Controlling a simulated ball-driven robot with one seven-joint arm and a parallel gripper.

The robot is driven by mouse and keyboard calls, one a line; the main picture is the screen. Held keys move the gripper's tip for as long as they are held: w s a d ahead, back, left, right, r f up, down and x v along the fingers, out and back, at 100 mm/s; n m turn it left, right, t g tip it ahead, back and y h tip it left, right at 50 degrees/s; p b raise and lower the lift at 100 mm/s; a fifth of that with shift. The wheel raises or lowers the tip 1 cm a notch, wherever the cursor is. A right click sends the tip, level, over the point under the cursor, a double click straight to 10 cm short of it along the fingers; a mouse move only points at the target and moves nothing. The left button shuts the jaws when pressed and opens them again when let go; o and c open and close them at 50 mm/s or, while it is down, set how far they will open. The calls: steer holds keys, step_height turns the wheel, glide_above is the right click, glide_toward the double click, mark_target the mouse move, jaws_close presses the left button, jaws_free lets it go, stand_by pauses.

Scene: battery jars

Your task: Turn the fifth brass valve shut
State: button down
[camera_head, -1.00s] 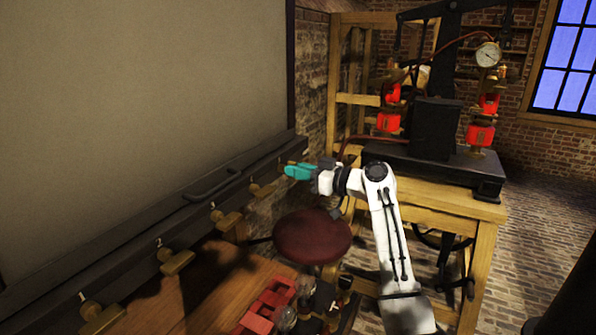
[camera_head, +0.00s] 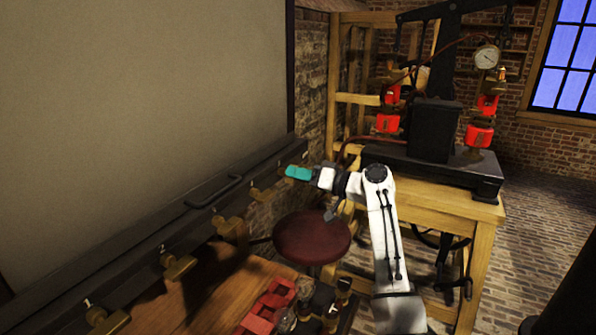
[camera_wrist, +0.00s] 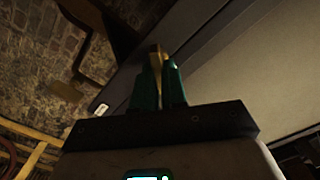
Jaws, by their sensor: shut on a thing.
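Several brass valves run in a row along the dark rail at the left in the head view. The nearest valve (camera_head: 107,319) is at the bottom, then a second (camera_head: 178,265), a third (camera_head: 228,224) and a fourth (camera_head: 262,192) farther back. My gripper (camera_head: 291,172) is at the far end of the row, at the fifth brass valve, which its teal fingers mostly hide in the head view. In the wrist view my gripper (camera_wrist: 158,70) is shut on the fifth brass valve (camera_wrist: 155,59), whose brass handle shows between the fingertips.
A dark rail (camera_head: 130,268) with a handle (camera_head: 213,190) runs under a large pale panel (camera_head: 140,90). A round dark red stool seat (camera_head: 312,238) is below my arm. Red blocks (camera_head: 268,305) lie on the bench. A wooden table (camera_head: 465,212) with a black press stands at right.

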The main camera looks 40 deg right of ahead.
steer(key=m+p, duration=0.3)
steer(key=m, duration=0.2)
steer(key=m+p, duration=0.3)
steer(key=m, duration=0.2)
steer(key=shift+d+f, duration=0.15)
steer(key=shift+f+m, duration=0.1)
steer(key=shift+m, duration=0.3)
steer(key=c, duration=1.2)
jaws_free()
steer(key=b+v, duration=0.1)
steer(key=v, duration=0.9)
steer(key=shift+s+d+b, duration=0.15)
steer(key=shift+s+b, duration=0.2)
